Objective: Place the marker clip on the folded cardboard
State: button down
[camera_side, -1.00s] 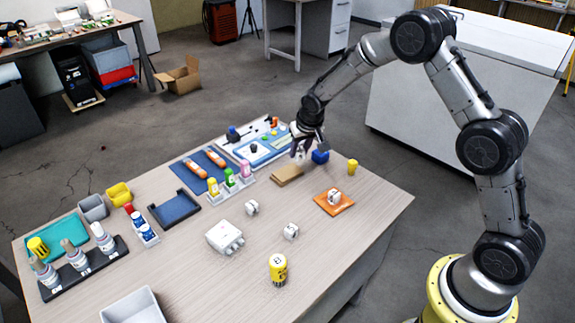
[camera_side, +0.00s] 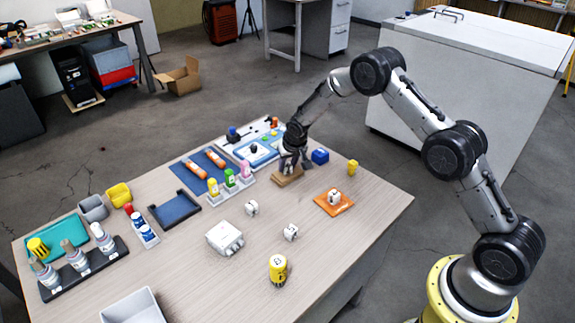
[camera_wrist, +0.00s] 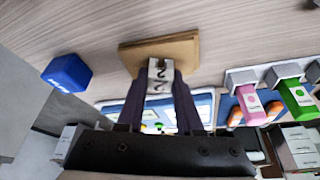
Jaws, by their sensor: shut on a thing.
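The folded cardboard (camera_side: 287,180) is a flat tan piece on the wooden table, toward the back right; it also shows in the wrist view (camera_wrist: 185,50). My gripper (camera_side: 290,168) is directly above it, pointing down. In the wrist view my gripper's fingers (camera_wrist: 159,78) are shut on a small white-grey block with dark markings, which I take to be the marker clip (camera_wrist: 158,72). The clip overlaps the cardboard in the wrist view; I cannot tell whether it touches it. In the side view the clip is hidden by my fingers.
A blue block (camera_side: 320,156) stands close right of the cardboard, and a yellow piece (camera_side: 352,167) is farther right. A holder with pink, green and yellow bottles (camera_side: 230,184) is at left. An orange pad (camera_side: 334,203) bears a white block. The table in front of the cardboard is partly clear.

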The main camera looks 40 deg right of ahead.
jog(key=c, duration=0.6)
grip_release()
jog(key=shift+f, duration=0.1)
jog(key=shift+o, duration=0.2)
jog(key=shift+s+r, duration=0.1)
jog(key=shift+r, duration=0.4)
jog(key=v, duration=1.1)
jog(key=shift+r, duration=0.25)
